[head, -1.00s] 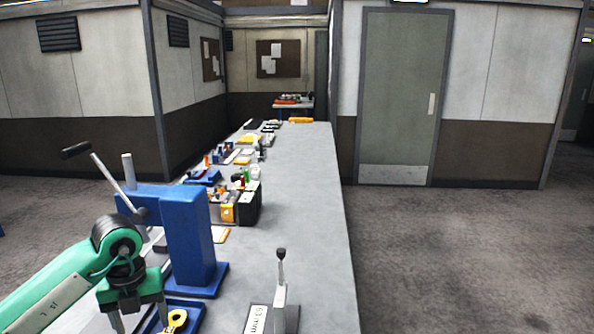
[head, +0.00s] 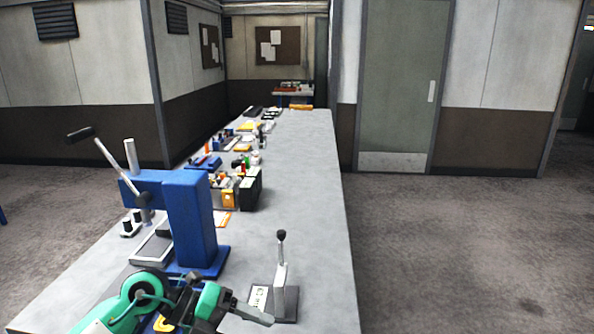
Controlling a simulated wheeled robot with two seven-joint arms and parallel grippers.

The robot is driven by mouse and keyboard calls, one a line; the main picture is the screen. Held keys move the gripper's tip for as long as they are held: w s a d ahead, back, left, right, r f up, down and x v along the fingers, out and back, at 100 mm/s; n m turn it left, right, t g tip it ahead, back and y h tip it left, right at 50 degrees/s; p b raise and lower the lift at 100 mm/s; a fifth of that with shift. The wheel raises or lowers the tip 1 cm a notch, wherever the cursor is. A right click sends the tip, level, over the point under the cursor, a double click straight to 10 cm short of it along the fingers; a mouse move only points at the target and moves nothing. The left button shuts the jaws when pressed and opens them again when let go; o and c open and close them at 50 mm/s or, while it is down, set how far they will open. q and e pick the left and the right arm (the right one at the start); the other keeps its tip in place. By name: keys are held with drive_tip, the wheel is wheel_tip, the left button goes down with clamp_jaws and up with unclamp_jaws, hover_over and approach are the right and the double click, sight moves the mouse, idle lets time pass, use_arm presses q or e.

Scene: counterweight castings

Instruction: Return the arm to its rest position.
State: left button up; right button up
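My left arm, green with dark joints, comes in low at the left. It lies low in the picture over the near part of the bench. Its gripper (head: 250,308) points right and slightly down, in front of the small lever device. It is seen side-on, so the gap between the fingers does not show. I see nothing held in it. My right arm and gripper are not in view.
The grey bench (head: 300,180) runs away from me. A blue lever press (head: 190,225) stands just beyond my arm; a small upright lever device (head: 284,295) stands right of it. A yellow item (head: 163,324) is mostly hidden by my arm. Bins and parts (head: 235,190) line the left edge.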

use_arm(q)
wheel_tip(320, 180, up, 9)
drive_tip(key=d+n+t+h, duration=0.2)
drive_tip(key=n+t+h, duration=0.6)
drive_tip(key=t+h, duration=0.1)
drive_tip(key=w+a+f+n+t+y, duration=0.25)
drive_tip(key=a+n+t+y, duration=0.35)
drive_tip(key=n+y, duration=0.3)
drive_tip(key=w+a+f+n+t+y, duration=0.1)
drive_tip(key=a+f+n+t+y, duration=0.4)
drive_tip(key=n+y, duration=0.4)
drive_tip(key=s+a+f+n+g+y, duration=0.4)
drive_tip(key=a+f+n+g, duration=0.15)
drive_tip(key=f, duration=0.55)
drive_tip(key=s+f+n+g, duration=0.1)
drive_tip(key=s+f+g, duration=0.5)
drive_tip(key=s, duration=0.4)
drive_tip(key=s+f+n+g, duration=0.1)
drive_tip(key=s+f+g, duration=0.3)
drive_tip(key=s+f, duration=0.5)
wheel_tip(320, 180, down, 29)
drive_tip(key=s+g, duration=0.2)
drive_tip(key=s+a+f+g, duration=0.1)
drive_tip(key=s+a+f, duration=0.2)
drive_tip(key=s+f, duration=1.6)
drive_tip(key=shift+s+f+h+p, duration=0.3)
drive_tip(key=shift+s+f, duration=0.05)
drive_tip(key=shift+f, duration=0.25)
drive_tip(key=shift+m, duration=0.25)
